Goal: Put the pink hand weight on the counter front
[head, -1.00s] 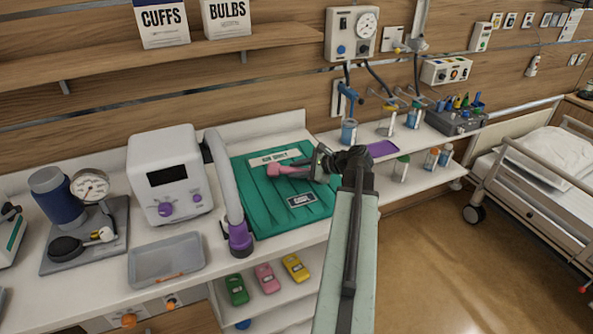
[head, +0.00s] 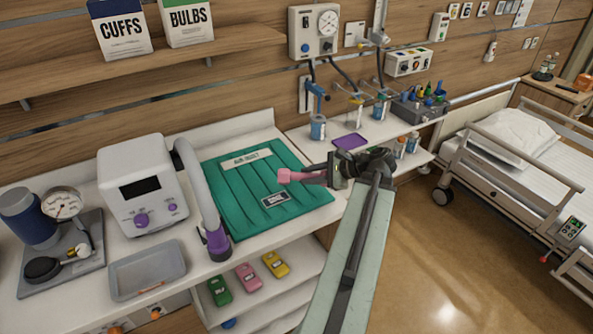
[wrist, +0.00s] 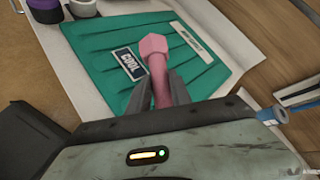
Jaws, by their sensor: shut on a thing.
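The pink hand weight (head: 285,175) is held in my gripper (head: 318,175), above the green mat on the counter in the head view. In the wrist view the pink hand weight (wrist: 154,52) sticks out between the two dark fingers of my gripper (wrist: 160,90), its hexagonal end foremost. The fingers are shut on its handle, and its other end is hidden. The white counter (head: 250,235) carries the green mat (head: 235,205). The mat also shows in the wrist view (wrist: 90,40) behind the weight.
A grey tray (head: 147,270), a white device (head: 143,185) and a grey hose with a purple end (head: 215,240) stand left of the mat. A purple tray (head: 350,142) and bottles are at right. A bed (head: 510,165) is far right.

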